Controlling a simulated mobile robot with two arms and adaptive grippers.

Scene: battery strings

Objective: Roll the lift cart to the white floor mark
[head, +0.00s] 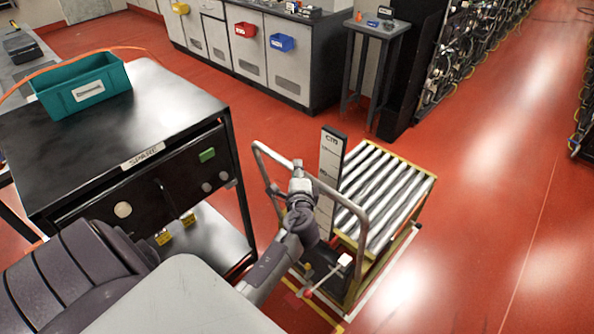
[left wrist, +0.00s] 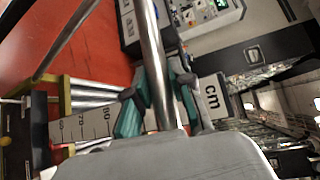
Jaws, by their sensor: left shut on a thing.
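The lift cart (head: 385,190) has a roller top in a yellow frame, a grey tube handle (head: 357,222) and an upright cm scale (head: 331,158). My left gripper (head: 297,168) is shut on the handle. In the left wrist view, the teal-padded fingers (left wrist: 160,95) close around the handle tube (left wrist: 151,45), with the scale (left wrist: 213,97) behind. A white floor mark (head: 402,250) shows as a line along the cart's right side and front corner. My arm and the cart hide the rest of it. My right gripper is not in view.
A black workbench (head: 165,100) with a teal bin (head: 85,88) stands close on the left. Grey cabinets (head: 285,65) and a small side table (head: 375,35) stand behind. Battery racks (head: 465,45) line the back right. Red floor (head: 490,220) on the right is clear.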

